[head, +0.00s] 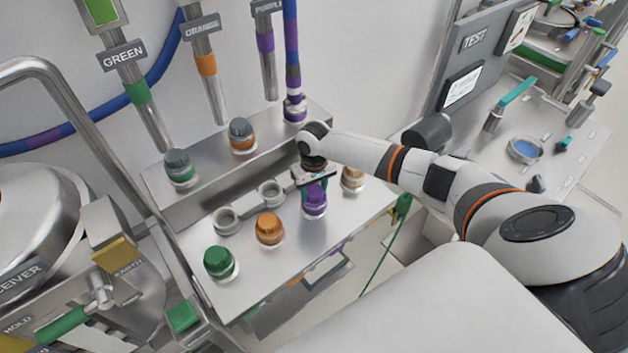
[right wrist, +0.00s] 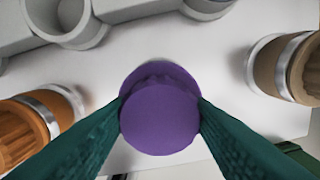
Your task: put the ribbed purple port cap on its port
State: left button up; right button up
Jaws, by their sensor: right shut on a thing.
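The purple cap (head: 315,203) is on the front shelf of the steel bench, between the orange cap and a tan cap. My right gripper (head: 315,184) reaches down over it from above. In the right wrist view, its two teal fingers (right wrist: 160,120) are shut on either side of the purple cap (right wrist: 160,118), touching it. A wider purple edge shows behind its round top. The cap looks upright; what lies directly beneath it is mostly hidden. A hose fitting with purple bands (head: 294,107) stands on the raised back ledge. My left gripper is not in view.
An orange cap (head: 270,230) and a green cap (head: 220,263) stand left of the purple one, a tan cap (head: 352,178) right. Two open grey cups (head: 228,220) stand behind. Grey-topped ports (head: 179,168) line the ledge under labelled pipes.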

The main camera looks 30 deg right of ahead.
jog(key=shift+s+f, duration=0.1)
jog(key=o, duration=1.2)
jog(key=shift+o, duration=0.2)
notch_tip(320, 180, up, 12)
jog(key=b, duration=0.2)
